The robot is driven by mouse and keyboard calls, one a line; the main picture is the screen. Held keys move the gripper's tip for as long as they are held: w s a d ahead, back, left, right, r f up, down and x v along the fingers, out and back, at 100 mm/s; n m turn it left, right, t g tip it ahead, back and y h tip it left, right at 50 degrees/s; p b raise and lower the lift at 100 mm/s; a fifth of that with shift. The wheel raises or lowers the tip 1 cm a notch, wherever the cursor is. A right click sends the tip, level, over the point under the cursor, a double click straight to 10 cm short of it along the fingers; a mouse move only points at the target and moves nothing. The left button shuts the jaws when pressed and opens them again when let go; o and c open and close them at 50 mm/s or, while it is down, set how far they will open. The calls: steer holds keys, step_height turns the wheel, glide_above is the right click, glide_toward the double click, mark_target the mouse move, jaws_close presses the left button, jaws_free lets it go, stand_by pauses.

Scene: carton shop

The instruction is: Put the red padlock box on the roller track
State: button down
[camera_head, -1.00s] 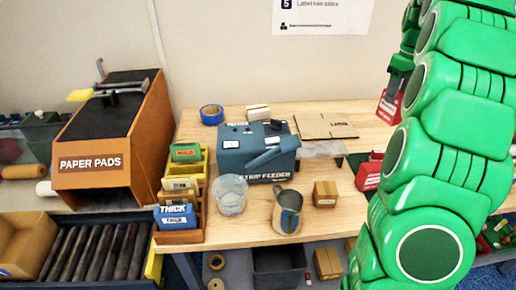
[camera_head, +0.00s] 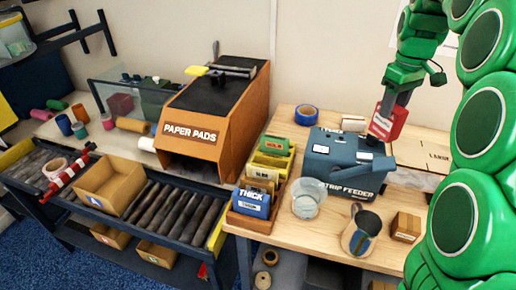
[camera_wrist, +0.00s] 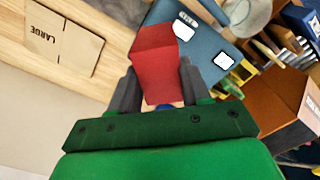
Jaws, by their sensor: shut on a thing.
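My gripper (camera_head: 390,104) is shut on a red box (camera_head: 387,123), holding it in the air near the strip feeder's upper right. In the wrist view the red box (camera_wrist: 155,58) sits between the two dark fingers of my gripper (camera_wrist: 158,88); its lettering is not legible, so I cannot confirm it is the padlock box. The roller track (camera_head: 172,211) runs along the lower left, with dark rollers. An open cardboard tray (camera_head: 128,207) sits on it. Bare rollers show to the right of the tray and at the far left end.
The strip feeder (camera_head: 345,165), a clear cup (camera_head: 306,205), a metal jug (camera_head: 362,232) and a small carton (camera_head: 406,227) stand on the wooden bench.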

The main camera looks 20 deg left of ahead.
steer(key=s+a+n, duration=0.2)
steer(key=s+a, duration=0.4)
steer(key=a, duration=0.7)
steer(key=s+a+n, duration=0.3)
steer(key=s+a, duration=0.2)
steer(key=a, duration=0.7)
steer(key=s+a+f+n, duration=0.1)
steer(key=s+a+n, duration=0.1)
steer(key=s+a, duration=0.7)
steer(key=s+a+n, duration=0.2)
steer(key=s+a, duration=0.5)
steer(key=s, duration=0.5)
step_height(320, 180, down, 22)
steer(key=shift+w+a+f, duration=1.5)
steer(key=shift+a+f, duration=0.25)
steer(key=shift+f, duration=0.4)
steer(key=shift+w+a+f, duration=1.5)
steer(key=shift+a+f, duration=0.2)
steer(key=shift+f, duration=0.5)
steer(key=shift+w+a+f, duration=1.5)
steer(key=shift+a+f, duration=0.25)
steer(key=shift+f, duration=0.4)
steer(key=shift+f, duration=0.1)
